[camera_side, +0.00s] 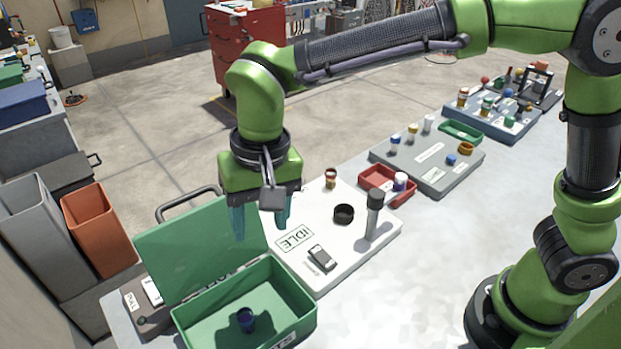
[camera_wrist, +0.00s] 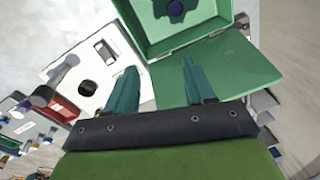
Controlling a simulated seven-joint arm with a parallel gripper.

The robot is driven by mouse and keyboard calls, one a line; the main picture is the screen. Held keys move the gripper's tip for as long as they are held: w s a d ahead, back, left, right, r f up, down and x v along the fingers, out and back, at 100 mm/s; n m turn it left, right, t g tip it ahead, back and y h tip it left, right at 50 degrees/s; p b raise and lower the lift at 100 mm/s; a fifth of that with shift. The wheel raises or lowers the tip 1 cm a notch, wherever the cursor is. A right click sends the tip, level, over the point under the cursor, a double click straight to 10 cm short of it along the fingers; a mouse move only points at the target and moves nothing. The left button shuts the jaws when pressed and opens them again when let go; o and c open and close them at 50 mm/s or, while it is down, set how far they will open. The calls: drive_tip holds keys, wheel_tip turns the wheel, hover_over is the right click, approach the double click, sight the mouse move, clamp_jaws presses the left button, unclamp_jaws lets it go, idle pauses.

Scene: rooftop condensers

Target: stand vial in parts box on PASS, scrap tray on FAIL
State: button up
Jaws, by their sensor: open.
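The green parts box (camera_side: 193,327) stands open at the front, its lid (camera_side: 200,240) tilted back. A dark blue, purple-topped vial (camera_side: 246,320) is inside, seemingly upright; its purple top shows in the wrist view (camera_wrist: 176,8). The red tray (camera_side: 372,183) holds a white vial with a purple-blue part (camera_side: 400,182). A sign on the white board reads IDLE (camera_side: 295,238); I see no PASS or FAIL lit. My gripper (camera_side: 262,218) is open and empty, above and beyond the box, near its raised lid. Both fingers (camera_wrist: 160,76) show apart in the wrist view.
The white board (camera_side: 300,265) holds a brown-capped vial (camera_side: 331,178), a black ring (camera_side: 343,213), a tall grey post (camera_side: 374,215) and a small device (camera_side: 322,257). A grey board (camera_side: 435,175) with small vials lies further back. The table's right front is clear.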

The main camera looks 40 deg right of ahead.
drive_tip(key=s+d+r+t+y, duration=0.1)
drive_tip(key=d+r, duration=0.2)
drive_tip(key=d, duration=0.4)
drive_tip(key=s+d+r+t+y, duration=0.1)
drive_tip(key=d+r+t, duration=0.15)
drive_tip(key=d, duration=0.55)
drive_tip(key=s+d+f+t+h, duration=0.1)
drive_tip(key=s+d+t, duration=0.2)
drive_tip(key=s+d, duration=0.4)
drive_tip(key=d, duration=0.3)
drive_tip(key=shift+s+d+m, duration=0.2)
drive_tip(key=shift+d+m, duration=0.1)
drive_tip(key=shift+m, duration=0.1)
